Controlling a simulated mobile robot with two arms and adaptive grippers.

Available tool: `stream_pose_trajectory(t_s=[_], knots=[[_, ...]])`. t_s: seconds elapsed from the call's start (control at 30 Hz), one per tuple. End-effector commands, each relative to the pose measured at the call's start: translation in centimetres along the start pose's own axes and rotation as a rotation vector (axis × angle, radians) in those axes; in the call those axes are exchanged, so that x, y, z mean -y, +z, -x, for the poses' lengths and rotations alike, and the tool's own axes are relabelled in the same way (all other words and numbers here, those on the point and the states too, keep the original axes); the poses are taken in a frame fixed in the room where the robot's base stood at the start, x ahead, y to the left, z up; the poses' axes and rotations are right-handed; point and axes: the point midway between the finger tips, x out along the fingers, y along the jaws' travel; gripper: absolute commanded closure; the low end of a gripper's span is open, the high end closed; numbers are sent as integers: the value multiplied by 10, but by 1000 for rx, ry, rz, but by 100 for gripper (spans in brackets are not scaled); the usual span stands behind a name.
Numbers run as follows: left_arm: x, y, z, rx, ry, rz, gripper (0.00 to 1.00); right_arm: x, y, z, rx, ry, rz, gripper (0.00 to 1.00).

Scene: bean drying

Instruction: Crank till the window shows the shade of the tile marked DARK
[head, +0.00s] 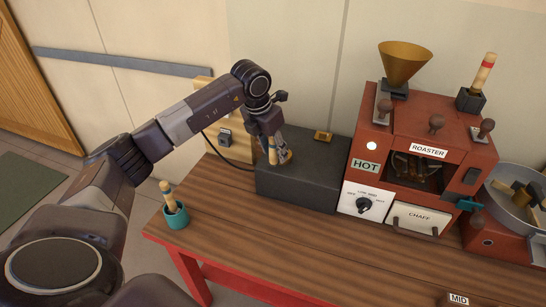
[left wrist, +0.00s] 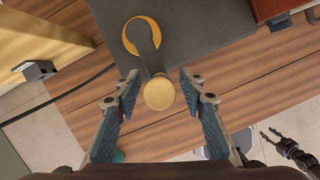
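The crank shows in the left wrist view as a grey arm (left wrist: 149,50) on a brass disc, with a round wooden knob (left wrist: 159,94). It sits on a dark grey block (head: 300,183) left of the red roaster (head: 440,125). My left gripper (head: 279,158) is at the knob. In the left wrist view its fingers (left wrist: 157,97) are apart on both sides of the knob, with gaps. The roaster window (head: 415,172) looks dark inside; its shade is unclear. A tile marked MID (head: 458,299) is at the front edge. I see no tile marked DARK. My right gripper (left wrist: 283,143) shows small; its opening is unclear.
A HOT sign (head: 365,166), a dial (head: 363,205) and a CHAFF drawer (head: 413,219) are on the roaster front. A brass funnel (head: 404,63) stands on top. A teal cup (head: 175,214) is at the left.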

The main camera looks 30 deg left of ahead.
Motion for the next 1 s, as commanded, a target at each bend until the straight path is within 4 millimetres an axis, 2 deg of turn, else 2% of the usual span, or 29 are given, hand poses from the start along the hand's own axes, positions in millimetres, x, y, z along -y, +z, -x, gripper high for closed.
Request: stream_pose_trajectory(t_s=[0.3,0.43,1.0], knots=[[0,0,0,0,0,0,62,0,-1,0,-1,0,1,60],[0,1,6,1,0,0,62,0,-1,4,-1,0,1,60],[0,1,70,0,0,1,62,-4,-4,44,0,4,2,60]])
